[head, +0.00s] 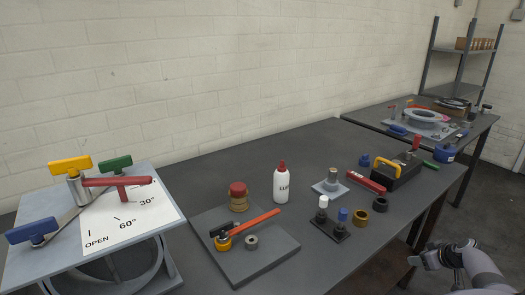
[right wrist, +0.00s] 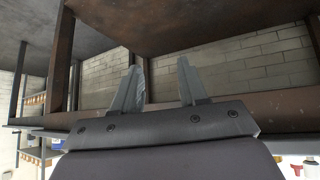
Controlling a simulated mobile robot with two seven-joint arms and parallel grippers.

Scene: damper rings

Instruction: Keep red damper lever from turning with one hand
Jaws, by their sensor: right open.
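The red damper lever (head: 112,182) sits on top of the damper unit (head: 150,238) at the left of the head view. It lies roughly level above the white dial plate, which reads OPEN, 60° and 30°. A yellow handle (head: 70,165), a green handle (head: 113,164) and a blue handle (head: 31,231) are around it. My right gripper (head: 430,257) is at the lower right of the head view, far from the lever. In the right wrist view, its fingers (right wrist: 157,75) are apart with nothing between them. My left gripper is not in view.
A grey plate (head: 278,262) with an orange-red lever (head: 250,228) lies right of the damper unit. A white bottle (head: 281,184), a red tool (head: 366,181) and a black toolbox (head: 398,172) stand on the dark table. In the wrist view, the table underside is above my right gripper.

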